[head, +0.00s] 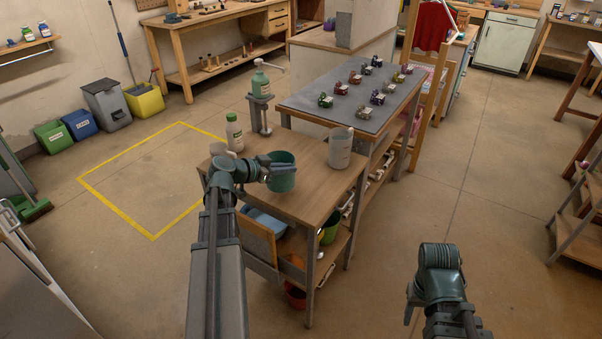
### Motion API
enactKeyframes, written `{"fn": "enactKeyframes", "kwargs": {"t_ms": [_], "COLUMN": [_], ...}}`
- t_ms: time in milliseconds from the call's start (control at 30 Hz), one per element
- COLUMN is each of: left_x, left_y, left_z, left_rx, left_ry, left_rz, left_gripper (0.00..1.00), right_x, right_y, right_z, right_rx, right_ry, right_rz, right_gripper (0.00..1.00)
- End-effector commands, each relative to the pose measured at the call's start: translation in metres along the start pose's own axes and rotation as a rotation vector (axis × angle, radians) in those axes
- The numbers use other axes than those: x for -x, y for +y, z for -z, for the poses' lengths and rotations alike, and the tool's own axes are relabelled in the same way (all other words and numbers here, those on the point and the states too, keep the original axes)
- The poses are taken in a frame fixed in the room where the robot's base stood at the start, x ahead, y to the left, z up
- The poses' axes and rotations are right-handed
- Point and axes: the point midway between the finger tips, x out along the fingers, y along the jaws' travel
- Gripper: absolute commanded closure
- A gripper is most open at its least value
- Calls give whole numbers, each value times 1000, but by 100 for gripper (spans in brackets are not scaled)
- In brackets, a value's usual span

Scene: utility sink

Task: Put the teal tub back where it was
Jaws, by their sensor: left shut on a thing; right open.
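The teal tub (284,181) is at the wooden side table (300,205), near its middle. My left gripper (281,168) is shut on the tub's rim, its arm reaching in from the lower left. The tub looks upright; I cannot tell whether its base touches the tabletop. The gripper covers part of the tub's front and opening. My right gripper (410,302) is low at the right, over bare floor and away from the table. Its fingers are mostly hidden by its own wrist, and I see nothing held there.
A grey-white container (340,149) stands right of the tub. A white bottle with a green cap (234,134) stands behind left, near a green pump bottle (261,84) on a stand. A grey-topped bench (345,100) with small items adjoins behind.

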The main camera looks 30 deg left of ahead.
Motion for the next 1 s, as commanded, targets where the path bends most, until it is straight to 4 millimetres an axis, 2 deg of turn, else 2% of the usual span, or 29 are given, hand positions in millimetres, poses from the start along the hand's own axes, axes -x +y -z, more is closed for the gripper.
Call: {"fn": "enactKeyframes", "kwargs": {"t_ms": [33,200,333,567,733,1000], "left_x": [-13,-37,-45,-47,-61,-72], "left_y": [-2,-4,-4,-4,-5,-4], "left_z": [4,12,14,15,19,-12], "left_rx": [-2,-1,-1,-1,-1,0], "left_ry": [0,0,0,0,0,0], "left_rz": [-3,-1,0,1,-1,1], "left_gripper": [100,100,100,100,100,100], "right_x": [-2,-4,-4,-5,-6,-39], "right_y": [0,0,0,0,-1,-4], "right_z": [0,0,0,0,0,2], "right_rx": [0,0,0,0,0,0], "right_ry": [0,0,0,0,0,0], "right_rz": [0,0,0,0,0,0], "right_gripper": [50,50,50,50,50,50]}}
